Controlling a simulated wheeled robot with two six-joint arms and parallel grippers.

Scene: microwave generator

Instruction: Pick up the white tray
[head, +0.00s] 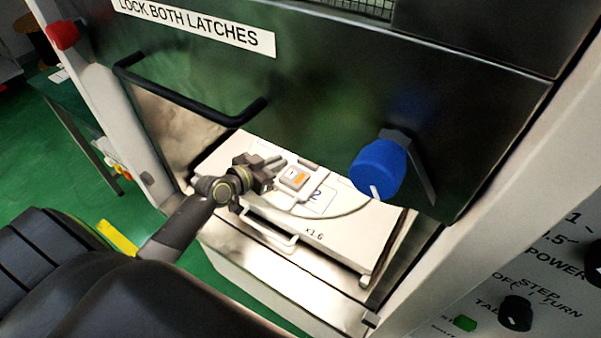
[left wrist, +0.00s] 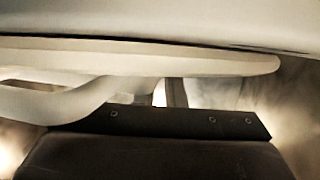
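The white tray (head: 335,238), marked "x1.6", lies under the raised dark door in the head view, with a loop handle (head: 270,232) on its front. I take this wide piece as the tray. My left gripper (head: 277,163) appears over its left part, beside a small white piece with an orange patch (head: 296,178). Contact is unclear. In the left wrist view a white rounded edge (left wrist: 200,60) and a curved white bar (left wrist: 60,100) are very close. They partly hide the fingers (left wrist: 165,93), so their opening is unclear. My right gripper is out of view.
The dark door with a black bar handle (head: 190,100) and a blue knob (head: 378,168) hangs close above the tray. Pale frame posts stand at both sides. A control panel (head: 530,270) is at the lower right. Green floor (head: 40,150) is open at the left.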

